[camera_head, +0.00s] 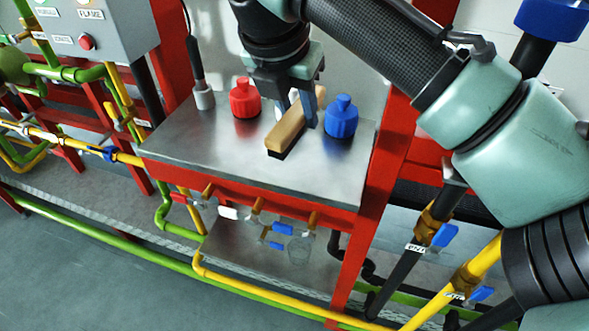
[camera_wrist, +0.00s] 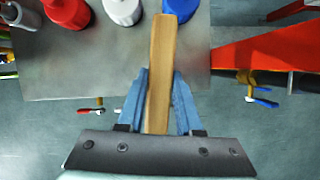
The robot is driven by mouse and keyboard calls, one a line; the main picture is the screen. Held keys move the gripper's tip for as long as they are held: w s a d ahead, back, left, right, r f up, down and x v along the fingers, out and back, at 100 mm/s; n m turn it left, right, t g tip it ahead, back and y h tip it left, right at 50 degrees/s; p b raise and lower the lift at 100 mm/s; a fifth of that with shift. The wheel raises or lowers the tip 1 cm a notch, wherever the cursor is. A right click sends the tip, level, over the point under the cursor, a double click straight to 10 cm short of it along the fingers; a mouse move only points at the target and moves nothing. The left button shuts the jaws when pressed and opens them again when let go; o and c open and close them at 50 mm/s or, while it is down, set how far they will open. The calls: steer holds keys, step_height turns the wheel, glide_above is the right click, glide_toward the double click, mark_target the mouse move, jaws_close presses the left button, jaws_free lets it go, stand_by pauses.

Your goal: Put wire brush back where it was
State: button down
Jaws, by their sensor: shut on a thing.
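The wire brush (camera_head: 287,133) has a light wooden back with a dark underside. It is at the metal shelf (camera_head: 190,143), between a red bottle and a blue bottle. In the wrist view the wooden brush (camera_wrist: 160,75) points away from me, between the two blue fingers. My gripper (camera_head: 298,106) comes down from above and is shut on the brush; the fingers also show in the wrist view (camera_wrist: 160,100). I cannot tell whether the brush touches the shelf or is just above it.
The red bottle (camera_head: 245,98) stands left of the brush and the blue bottle (camera_head: 341,117) close on its right. A white bottle (camera_wrist: 122,10) shows in the wrist view. A grey cylindrical holder (camera_head: 204,96) stands at the back left. The shelf's front left is clear. A red post (camera_head: 375,180) edges the right.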

mark_target(297, 165)
steer(key=shift+w+a+r+n, duration=0.15)
steer(key=shift+w+r+n, duration=0.1)
steer(key=shift+n, duration=0.25)
steer(key=shift+w+a+f+y, duration=0.1)
steer(key=shift+y, duration=0.2)
steer(key=shift+n, duration=0.3)
step_height(297, 165, down, 10)
steer(key=shift+r+b, duration=0.25)
steer(key=shift+b, duration=0.5)
steer(key=shift+f, duration=0.1)
steer(key=c, duration=0.6)
jaws_free()
